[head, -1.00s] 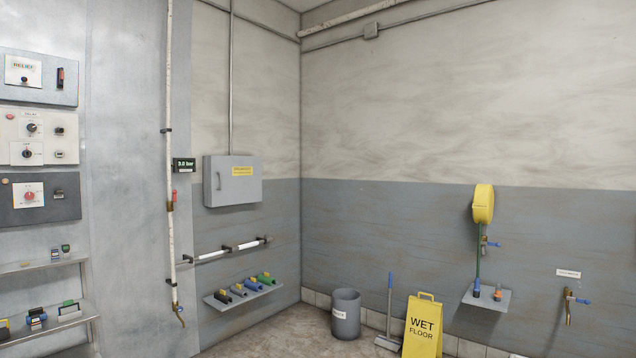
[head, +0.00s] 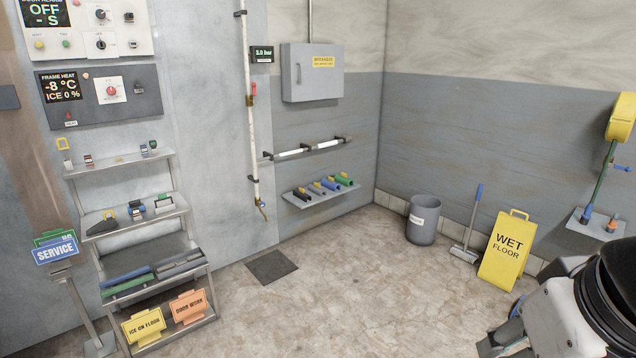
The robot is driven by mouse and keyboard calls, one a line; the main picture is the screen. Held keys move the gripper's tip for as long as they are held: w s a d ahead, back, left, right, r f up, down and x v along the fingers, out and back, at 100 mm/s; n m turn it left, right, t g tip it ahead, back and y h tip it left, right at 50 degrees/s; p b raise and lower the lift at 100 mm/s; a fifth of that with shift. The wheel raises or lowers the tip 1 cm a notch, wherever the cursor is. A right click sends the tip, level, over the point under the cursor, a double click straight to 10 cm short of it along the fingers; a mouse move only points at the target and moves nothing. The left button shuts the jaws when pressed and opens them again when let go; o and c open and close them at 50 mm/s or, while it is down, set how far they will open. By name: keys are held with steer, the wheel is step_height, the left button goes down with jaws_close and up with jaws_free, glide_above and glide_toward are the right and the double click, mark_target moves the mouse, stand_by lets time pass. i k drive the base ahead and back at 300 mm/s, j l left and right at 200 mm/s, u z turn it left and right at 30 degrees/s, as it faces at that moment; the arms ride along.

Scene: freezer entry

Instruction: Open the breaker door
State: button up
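The breaker box (head: 312,72) is a grey wall cabinet with a yellow label (head: 324,62). It hangs on the back wall, left of the room corner, above a pipe rail. Its door is shut, with a small handle at the left edge (head: 298,73). Part of my arm shows at the lower right of the head view, far from the box. My gripper's fingers cannot be made out.
A shelf rack (head: 140,215) and a service sign (head: 55,250) stand at the left. A small shelf (head: 322,192) juts out below the box. A bin (head: 422,220), a squeegee (head: 468,235) and a wet floor sign (head: 507,248) stand right.

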mark_target(314, 72)
steer(key=i+u, duration=0.4)
steer(key=i, duration=2.15)
steer(key=i+z, duration=0.15)
steer(key=i, duration=0.55)
steer(key=i+j, duration=0.2)
steer(key=i, duration=0.55)
